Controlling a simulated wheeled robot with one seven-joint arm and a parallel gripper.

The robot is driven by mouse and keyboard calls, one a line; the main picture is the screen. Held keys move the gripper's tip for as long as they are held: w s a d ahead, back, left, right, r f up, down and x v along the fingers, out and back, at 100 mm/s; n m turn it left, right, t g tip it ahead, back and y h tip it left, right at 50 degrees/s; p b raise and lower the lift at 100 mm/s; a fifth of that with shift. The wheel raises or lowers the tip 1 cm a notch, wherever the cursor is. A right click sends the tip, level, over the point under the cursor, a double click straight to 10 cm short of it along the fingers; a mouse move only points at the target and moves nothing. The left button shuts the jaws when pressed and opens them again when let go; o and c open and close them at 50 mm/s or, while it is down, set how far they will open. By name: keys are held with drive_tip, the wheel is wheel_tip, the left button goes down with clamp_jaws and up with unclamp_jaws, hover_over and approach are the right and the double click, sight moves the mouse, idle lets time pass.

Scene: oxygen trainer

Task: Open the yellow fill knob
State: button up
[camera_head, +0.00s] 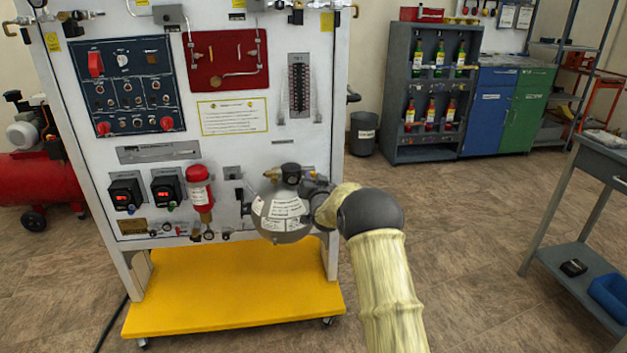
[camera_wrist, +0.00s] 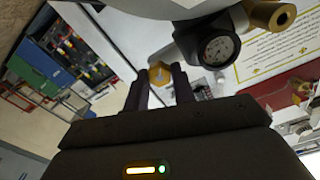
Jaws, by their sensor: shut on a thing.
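The yellow fill knob (camera_wrist: 159,74) shows in the wrist view as a small yellow, angular piece between my fingertips. My gripper (camera_wrist: 160,80) is shut on it, with one dark finger on each side. In the head view my gripper (camera_head: 308,186) reaches the right side of the round grey tank (camera_head: 282,213) on the trainer's front. The knob is hidden there behind my gripper and wrist. A dark round gauge (camera_wrist: 216,50) sits beside the knob, with a brass fitting (camera_wrist: 272,14) beyond it.
The white trainer panel (camera_head: 236,150) stands on a yellow base (camera_head: 230,290). A red cylinder (camera_head: 200,190) hangs left of the tank. A grey bin (camera_head: 363,133) and a bottle rack (camera_head: 432,95) stand behind. A grey cart (camera_head: 585,265) is at right. The floor between is clear.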

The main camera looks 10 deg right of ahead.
drive_tip(key=n, duration=0.4)
drive_tip(key=shift+a+f+n+b, duration=0.15)
drive_tip(key=shift+f+n+b, duration=0.15)
drive_tip(key=shift+n, duration=1.1)
drive_tip(key=o, duration=0.7)
drive_tip(key=shift+s+r, duration=0.15)
drive_tip(key=shift+r, duration=0.05)
drive_tip(key=s+p, duration=0.1)
drive_tip(key=s, duration=1.6)
drive_tip(key=shift+p, duration=0.4)
drive_tip(key=shift+s+f, duration=0.1)
drive_tip(key=shift+s, duration=0.05)
